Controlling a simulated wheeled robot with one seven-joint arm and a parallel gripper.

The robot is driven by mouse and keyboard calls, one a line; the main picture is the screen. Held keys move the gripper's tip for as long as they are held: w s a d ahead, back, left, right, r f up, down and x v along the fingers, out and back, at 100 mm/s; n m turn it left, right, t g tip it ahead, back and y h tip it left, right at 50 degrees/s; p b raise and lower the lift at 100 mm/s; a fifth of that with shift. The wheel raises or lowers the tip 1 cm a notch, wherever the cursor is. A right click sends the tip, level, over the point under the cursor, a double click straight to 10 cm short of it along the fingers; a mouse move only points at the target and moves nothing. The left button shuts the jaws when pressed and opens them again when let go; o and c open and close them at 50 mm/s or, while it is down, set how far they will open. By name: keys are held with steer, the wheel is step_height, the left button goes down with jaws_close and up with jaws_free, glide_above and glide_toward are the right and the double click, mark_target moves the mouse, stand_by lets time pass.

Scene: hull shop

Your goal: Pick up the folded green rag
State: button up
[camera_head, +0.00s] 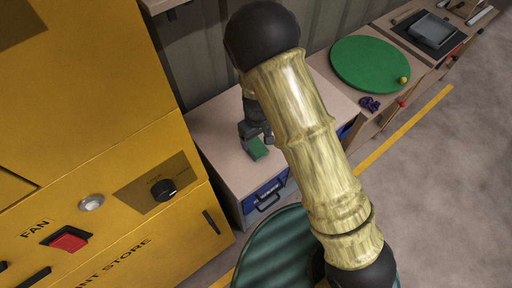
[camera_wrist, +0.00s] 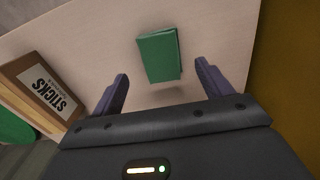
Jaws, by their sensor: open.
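The folded green rag (camera_wrist: 158,55) lies on a pale bench top in the wrist view, a little beyond my fingertips and roughly between their lines. My gripper (camera_wrist: 162,82) is open, with its two dark fingers apart and nothing between them. In the head view the rag (camera_head: 257,149) shows near the front edge of the bench top, just below my gripper (camera_head: 256,136). The fingertips are partly hidden there, so I cannot tell their height above the bench.
A box marked STICKS (camera_wrist: 42,92) stands left of my gripper in the wrist view. A yellow paint-store cabinet (camera_head: 105,130) rises left of the bench (camera_head: 222,166).

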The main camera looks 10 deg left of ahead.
mark_target(256, 146)
steer(key=shift+f, duration=0.15)
steer(key=shift+a+f+p, duration=0.2)
steer(key=shift+f+p, duration=0.35)
steer(key=shift+f, duration=2.05)
steer(key=c, duration=1.1)
